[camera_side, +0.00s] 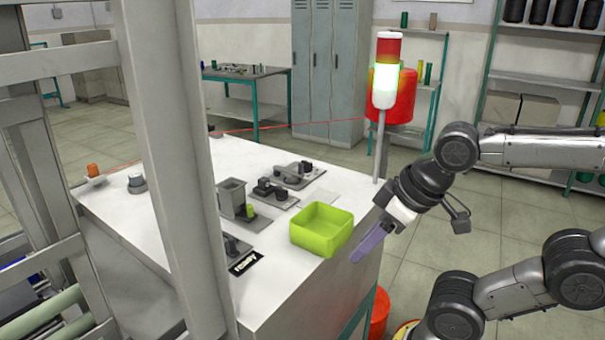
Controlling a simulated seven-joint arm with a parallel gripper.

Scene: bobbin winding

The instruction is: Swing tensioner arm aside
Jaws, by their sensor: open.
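Several small dark mechanisms stand on the white-topped bench (130,208). One is a low unit with a dark curved piece on a grey plate (299,176), and another is a dark unit on a plate (272,191) in front of it. I cannot tell which part is the tensioner arm. My gripper (364,250), with purple fingers pointing down and left, is off the bench's right edge, beside the green bin and apart from the mechanisms. It is open and nothing shows in it; the gap between its fingers is hard to see.
A lime-green open bin (321,229) stands near the bench's right edge. A grey box-shaped fixture (232,198) is left of it. A lit signal tower (386,75) rises at the back corner. A thin red line crosses above the bench. A grey post hides part of the bench.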

